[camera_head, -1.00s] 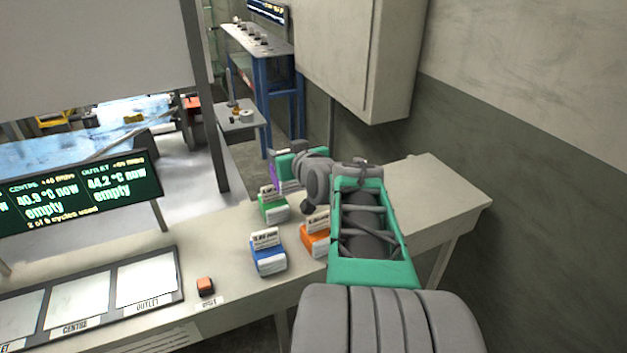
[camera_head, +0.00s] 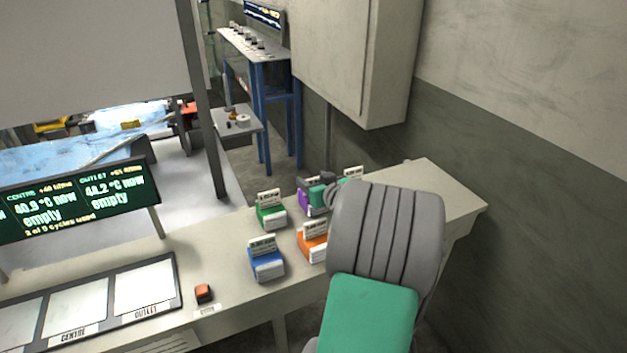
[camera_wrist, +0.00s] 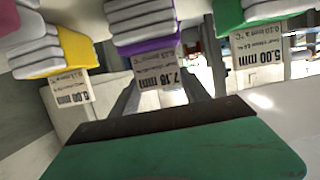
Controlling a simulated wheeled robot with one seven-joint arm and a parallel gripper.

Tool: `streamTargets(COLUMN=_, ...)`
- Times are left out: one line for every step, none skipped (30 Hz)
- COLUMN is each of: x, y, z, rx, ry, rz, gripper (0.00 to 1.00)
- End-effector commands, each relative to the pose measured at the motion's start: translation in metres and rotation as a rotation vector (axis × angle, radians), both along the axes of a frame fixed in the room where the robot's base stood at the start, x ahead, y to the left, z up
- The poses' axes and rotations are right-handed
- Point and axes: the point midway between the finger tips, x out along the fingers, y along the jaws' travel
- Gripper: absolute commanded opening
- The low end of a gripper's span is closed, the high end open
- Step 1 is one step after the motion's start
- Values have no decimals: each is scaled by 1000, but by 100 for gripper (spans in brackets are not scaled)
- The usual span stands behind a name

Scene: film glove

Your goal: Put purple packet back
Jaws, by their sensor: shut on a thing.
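The purple packet (camera_head: 303,199) is at the bench's back edge in the head view, just right of the green packet and behind the orange one. In the wrist view it (camera_wrist: 150,47) shows as grey layers with a purple band and a "7.15 mm" label. My gripper (camera_wrist: 160,85) is shut on it, one finger at each side of the label. In the head view my gripper (camera_head: 318,190) is partly hidden by my arm. I cannot tell whether the packet's base touches the bench.
Close by are the green packet (camera_head: 270,213), the orange packet (camera_head: 313,243) and the blue packet (camera_head: 266,262). The wrist view shows a yellow packet (camera_wrist: 62,52) to the left of the purple one. An orange button block (camera_head: 204,292) and flat panels (camera_head: 143,287) lie left. The bench's right end (camera_head: 440,185) is clear.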

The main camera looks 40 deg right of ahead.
Motion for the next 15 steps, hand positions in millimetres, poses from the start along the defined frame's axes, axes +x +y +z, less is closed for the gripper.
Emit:
streamTargets(x=0, y=0, z=1, rx=-1, ry=-1, rz=0, gripper=0)
streamTargets(x=0, y=0, z=1, rx=-1, ry=-1, rz=0, gripper=0)
streamTargets(x=0, y=0, z=0, rx=0, ry=-1, rz=0, gripper=0)
streamTargets(x=0, y=0, z=-1, rx=0, ry=-1, rz=0, gripper=0)
streamTargets(x=0, y=0, z=-2, rx=0, ry=-1, rz=0, gripper=0)
streamTargets(x=0, y=0, z=-3, rx=-1, ry=-1, rz=0, gripper=0)
streamTargets(x=0, y=0, z=-4, rx=-1, ry=-1, rz=0, gripper=0)
streamTargets(x=0, y=0, z=-3, rx=0, ry=0, rz=0, gripper=55)
streamTargets(x=0, y=0, z=-2, rx=0, ry=0, rz=0, gripper=59)
streamTargets(x=0, y=0, z=-2, rx=0, ry=0, rz=0, gripper=61)
streamTargets(x=0, y=0, z=-2, rx=0, ry=0, rz=0, gripper=64)
streamTargets(x=0, y=0, z=-2, rx=0, ry=0, rz=0, gripper=67)
streamTargets(x=0, y=0, z=-2, rx=0, ry=0, rz=0, gripper=69)
streamTargets(x=0, y=0, z=-2, rx=0, ry=0, rz=0, gripper=72)
streamTargets(x=0, y=0, z=-2, rx=0, ry=0, rz=0, gripper=75)
